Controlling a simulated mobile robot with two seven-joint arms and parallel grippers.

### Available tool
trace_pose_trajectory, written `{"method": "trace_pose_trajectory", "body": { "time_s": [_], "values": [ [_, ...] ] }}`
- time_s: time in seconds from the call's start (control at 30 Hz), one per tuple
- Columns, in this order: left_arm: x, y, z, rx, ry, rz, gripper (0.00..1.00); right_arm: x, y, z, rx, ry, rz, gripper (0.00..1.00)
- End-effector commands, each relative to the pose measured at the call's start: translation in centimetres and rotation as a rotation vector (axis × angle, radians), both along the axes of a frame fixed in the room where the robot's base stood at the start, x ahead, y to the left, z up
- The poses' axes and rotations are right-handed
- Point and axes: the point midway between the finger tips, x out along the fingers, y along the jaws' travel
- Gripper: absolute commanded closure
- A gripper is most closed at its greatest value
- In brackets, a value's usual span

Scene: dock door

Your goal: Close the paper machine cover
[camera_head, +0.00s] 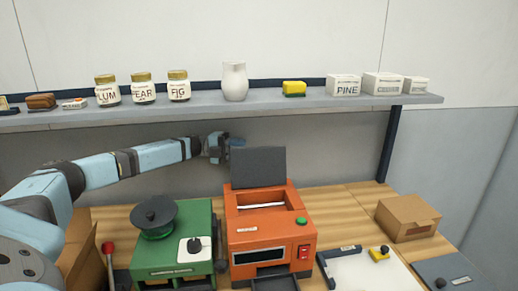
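The orange paper machine (271,235) stands on the wooden table in the middle of the view. Its dark grey cover (258,167) stands raised, nearly upright, at the back of the machine. The opening in the machine's top is uncovered, with a white strip inside. My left gripper (222,147) is at the upper left edge of the cover, level with its top part. Its fingers are small and partly hidden by the cover, so I cannot tell whether they are open or touch it. My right gripper is not in view.
A green machine (174,255) with a round dark top stands left of the orange one. A shelf (220,108) with jars and boxes hangs above my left arm. A cardboard box (407,217) and a white board (368,270) lie to the right.

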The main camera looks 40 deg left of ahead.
Motion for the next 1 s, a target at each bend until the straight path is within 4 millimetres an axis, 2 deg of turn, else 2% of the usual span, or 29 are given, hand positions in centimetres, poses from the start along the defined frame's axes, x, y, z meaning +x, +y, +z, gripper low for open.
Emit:
{"method": "trace_pose_trajectory", "body": {
  "time_s": [0.1, 0.3, 0.67, 0.83, 1.0],
  "values": [
    [1.0, -1.9, 0.3, -0.002, -0.001, -0.003, 0.64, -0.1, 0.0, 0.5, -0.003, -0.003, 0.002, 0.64],
    [2.2, -4.1, 0.2, -0.001, -0.001, -0.002, 0.64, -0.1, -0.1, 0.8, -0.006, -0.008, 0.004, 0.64],
    [2.5, -4.6, 0.1, 0.0, 0.0, 0.0, 0.64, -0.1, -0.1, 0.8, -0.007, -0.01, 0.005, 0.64],
    [2.5, -4.6, 0.1, 0.0, 0.001, 0.0, 1.0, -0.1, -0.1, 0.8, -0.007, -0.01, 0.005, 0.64],
    [2.5, -4.6, 0.0, 0.0, 0.001, 0.0, 1.0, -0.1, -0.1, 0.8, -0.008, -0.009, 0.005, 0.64]
  ]
}}
